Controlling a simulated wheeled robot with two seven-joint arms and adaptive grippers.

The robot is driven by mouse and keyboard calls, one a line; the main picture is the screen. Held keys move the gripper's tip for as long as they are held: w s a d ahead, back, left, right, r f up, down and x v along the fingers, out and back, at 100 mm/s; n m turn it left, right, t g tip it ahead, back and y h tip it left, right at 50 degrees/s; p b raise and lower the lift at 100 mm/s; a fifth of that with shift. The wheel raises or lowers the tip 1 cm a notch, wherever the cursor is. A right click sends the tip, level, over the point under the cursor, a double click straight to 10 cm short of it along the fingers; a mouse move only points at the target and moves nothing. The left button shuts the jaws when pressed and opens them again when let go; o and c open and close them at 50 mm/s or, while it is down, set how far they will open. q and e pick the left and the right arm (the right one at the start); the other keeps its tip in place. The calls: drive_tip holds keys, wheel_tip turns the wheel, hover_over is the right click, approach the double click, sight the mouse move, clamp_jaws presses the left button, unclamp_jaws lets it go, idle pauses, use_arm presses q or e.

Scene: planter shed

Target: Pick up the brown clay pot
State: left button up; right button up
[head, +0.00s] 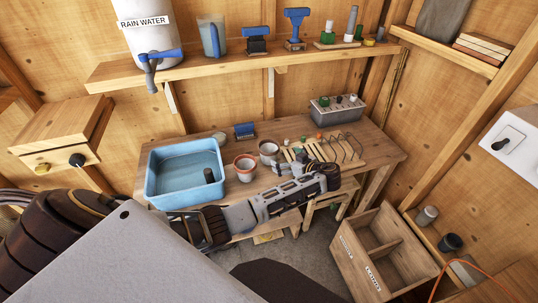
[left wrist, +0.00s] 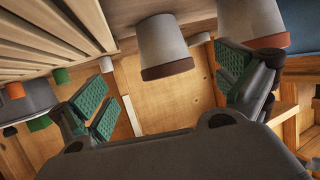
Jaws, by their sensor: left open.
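The brown clay pot (head: 268,149) stands upright on the workbench, pale-bodied with a brown rim. In the left wrist view, which is upside down, the brown-rimmed pot (left wrist: 167,45) appears ahead, between the lines of my fingers. A similar pot with an orange rim (head: 245,168) stands beside it, nearer the blue basin; it also shows in the left wrist view (left wrist: 250,20). My left gripper (head: 303,156) is over the bench, right of the brown pot. Its green-padded fingers (left wrist: 162,62) are spread with nothing between them. My right gripper is not in view.
A blue basin (head: 187,171) fills the left of the bench (head: 388,155). A slatted wooden rack (head: 345,152) and a grey caddy (head: 338,111) are at the right. A blue-handled tool (head: 244,131) lies behind the pots. A divided wooden crate (head: 384,248) stands on the floor.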

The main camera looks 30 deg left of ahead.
sight(275, 154)
use_arm(q)
drive_tip(key=x, duration=0.4)
drive_tip(key=shift+w+a, duration=0.1)
drive_tip(key=shift+a, duration=0.2)
drive_tip(key=shift+w+a+f, duration=0.15)
drive_tip(key=shift+a+f, duration=0.1)
drive_tip(key=shift+a, duration=0.2)
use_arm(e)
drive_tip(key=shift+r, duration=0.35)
use_arm(q)
drive_tip(key=shift+a+p, duration=0.1)
drive_tip(key=shift+p, duration=0.2)
drive_tip(key=shift+w+a, duration=0.1)
drive_tip(key=shift+a, duration=0.4)
drive_tip(key=p+x, duration=0.1)
drive_tip(key=x, duration=0.1)
drive_tip(key=shift+a, duration=0.45)
drive_tip(key=shift+x, duration=0.75)
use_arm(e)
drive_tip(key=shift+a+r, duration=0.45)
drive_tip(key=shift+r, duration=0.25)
use_arm(q)
drive_tip(key=shift+f, duration=0.1)
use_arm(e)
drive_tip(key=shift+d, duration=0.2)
